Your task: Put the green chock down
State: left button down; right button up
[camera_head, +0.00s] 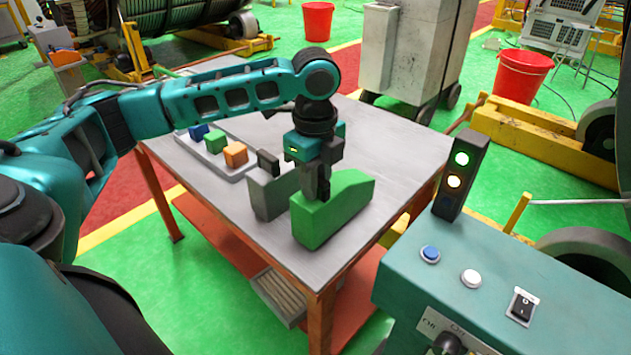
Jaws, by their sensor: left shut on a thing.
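The green chock (335,211) is a wedge-shaped block at the front right part of the grey table (392,178). My left gripper (320,192) points down onto its left, upper side and is shut on it. The chock's base appears at the level of the tabletop, but I cannot tell whether it touches. The fingertips partly hide the top of the chock. My right gripper is not in view.
A grey chock (268,192) stands close to the left of the green one. A tray with small blue, green and orange blocks (235,155) lies farther left. A teal control console (480,285) with a signal light (460,178) stands at the right. The tabletop's right side is clear.

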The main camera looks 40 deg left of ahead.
pick_arm(q)
jog(key=shift+f, duration=0.3)
jog(key=c, duration=1)
grip_release()
jog(key=shift+f, duration=0.1)
jog(key=shift+o, duration=0.2)
notch_tip(320, 180, up, 12)
